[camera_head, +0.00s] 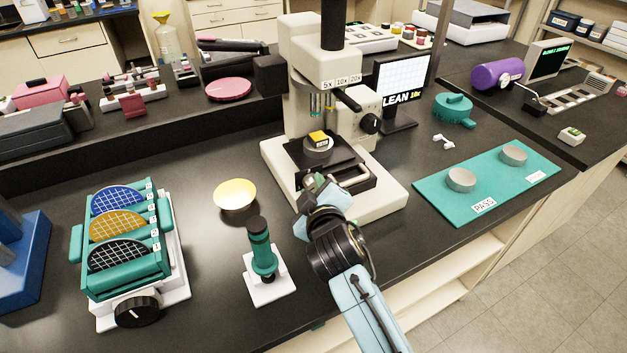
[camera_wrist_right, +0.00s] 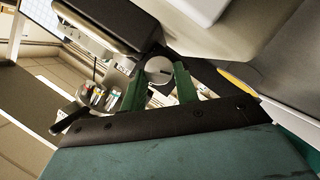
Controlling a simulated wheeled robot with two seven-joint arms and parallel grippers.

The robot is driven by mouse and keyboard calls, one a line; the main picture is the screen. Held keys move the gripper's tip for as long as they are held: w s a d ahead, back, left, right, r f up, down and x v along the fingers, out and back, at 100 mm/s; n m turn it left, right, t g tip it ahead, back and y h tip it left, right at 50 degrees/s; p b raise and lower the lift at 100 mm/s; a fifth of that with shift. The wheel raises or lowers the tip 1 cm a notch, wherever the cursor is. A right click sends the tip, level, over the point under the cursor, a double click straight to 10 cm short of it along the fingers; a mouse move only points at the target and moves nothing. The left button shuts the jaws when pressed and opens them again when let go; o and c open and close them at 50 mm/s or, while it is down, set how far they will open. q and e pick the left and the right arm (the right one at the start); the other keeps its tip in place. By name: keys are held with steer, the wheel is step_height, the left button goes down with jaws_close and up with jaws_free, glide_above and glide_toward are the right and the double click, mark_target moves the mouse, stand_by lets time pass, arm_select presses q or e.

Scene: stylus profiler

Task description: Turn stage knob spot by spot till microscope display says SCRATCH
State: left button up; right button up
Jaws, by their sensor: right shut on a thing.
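The microscope (camera_head: 298,95) stands in the middle of the bench. A small yellow-topped piece sits on a round grey holder on its black stage (camera_head: 345,160). The display (camera_head: 402,75) beside it shows a white grid and "LEAN 10x", its left edge hidden by the microscope. My right gripper (camera_head: 312,184) is at the front of the stage. In the right wrist view its green fingers are shut on the round grey stage knob (camera_wrist_right: 158,70), which has a dark slot mark. In the head view the gripper hides the knob. My left gripper is not in view.
A wafer rack (camera_head: 128,270) stands at the left, with a yellow dish (camera_head: 235,194) and a green tool on a white stand (camera_head: 268,283) in front of the microscope. A teal mat (camera_head: 490,187) with two grey discs and a PASS label lies at the right.

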steer(key=m+p, duration=0.1)
steer(key=p, duration=0.1)
steer(key=m+g+p, duration=0.1)
steer(key=p, duration=0.1)
steer(key=shift+d+r+y, duration=0.15)
steer(key=shift+r+y, duration=0.15)
steer(key=shift+y, duration=0.1)
steer(key=shift+f+m+y+p, duration=0.15)
steer(key=shift+m+y+p, duration=0.2)
steer(key=shift+p, duration=0.3)
steer(key=shift+f, duration=0.1)
steer(key=o, duration=1)
steer(key=shift+s, duration=0.1)
steer(key=v, duration=1.3)
steer(key=shift+r+p, duration=0.25)
steer(key=shift+p, duration=0.1)
